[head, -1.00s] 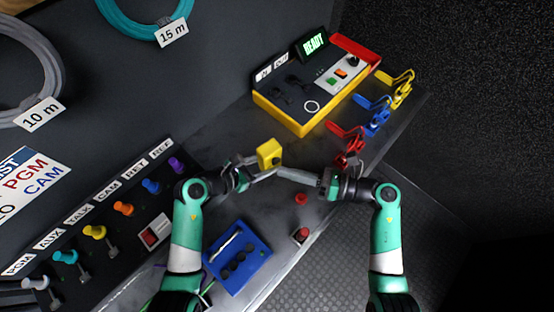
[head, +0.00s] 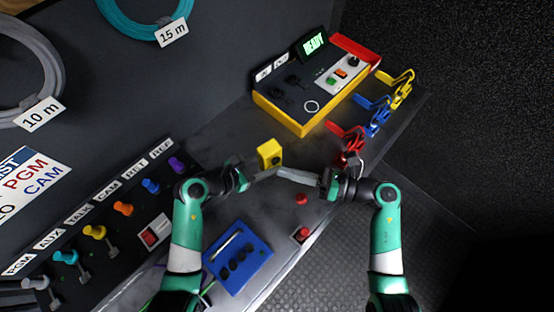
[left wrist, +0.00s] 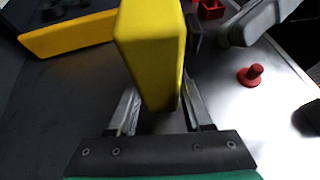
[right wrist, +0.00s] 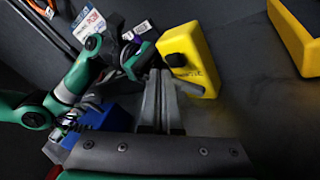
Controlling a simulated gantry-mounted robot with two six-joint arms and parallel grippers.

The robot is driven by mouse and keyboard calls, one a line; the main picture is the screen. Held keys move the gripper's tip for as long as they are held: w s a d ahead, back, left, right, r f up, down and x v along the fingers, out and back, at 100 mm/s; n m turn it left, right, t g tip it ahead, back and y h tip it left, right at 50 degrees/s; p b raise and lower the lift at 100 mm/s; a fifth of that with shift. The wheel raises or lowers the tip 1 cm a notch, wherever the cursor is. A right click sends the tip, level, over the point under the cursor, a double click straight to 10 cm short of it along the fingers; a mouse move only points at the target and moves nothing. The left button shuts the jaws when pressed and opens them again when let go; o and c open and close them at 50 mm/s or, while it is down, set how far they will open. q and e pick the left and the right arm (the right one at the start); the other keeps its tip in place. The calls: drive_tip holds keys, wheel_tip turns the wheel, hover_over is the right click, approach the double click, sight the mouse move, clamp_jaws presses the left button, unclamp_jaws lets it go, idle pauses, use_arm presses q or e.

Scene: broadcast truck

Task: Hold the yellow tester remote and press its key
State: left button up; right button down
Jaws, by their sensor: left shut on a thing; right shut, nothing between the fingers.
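The yellow tester remote (head: 269,151) is held upright above the bench in my left gripper (head: 262,170). In the left wrist view the remote (left wrist: 152,50) sits between the two fingers, and its body hides their tips. A dark key (right wrist: 176,60) shows on the remote's face in the right wrist view. My right gripper (head: 284,172) is shut and empty, its tips close to the remote's lower right in the head view. In the right wrist view, the shut fingers (right wrist: 160,75) lie left of the key, with a small gap visible in the picture.
A yellow-edged console (head: 300,112) with a green READY display stands behind. Red, blue and yellow clips (head: 372,115) lie right of it. A blue tray (head: 238,258) and red knobs (head: 302,199) are near the front. A row of coloured plugs (head: 124,209) stands left.

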idle(0.8)
drive_tip(key=shift+w+a, duration=0.25)
drive_tip(key=shift+w, duration=0.1)
drive_tip(key=shift+w+a, duration=0.25)
drive_tip(key=shift+w, duration=0.15)
idle(0.6)
drive_tip(key=shift+s+d, duration=0.5)
drive_tip(key=shift+s, duration=0.25)
drive_tip(key=shift+s+d, duration=0.7)
drive_tip(key=shift+s, duration=0.35)
drive_tip(key=shift+s+d, duration=0.7)
drive_tip(key=shift+s, duration=0.35)
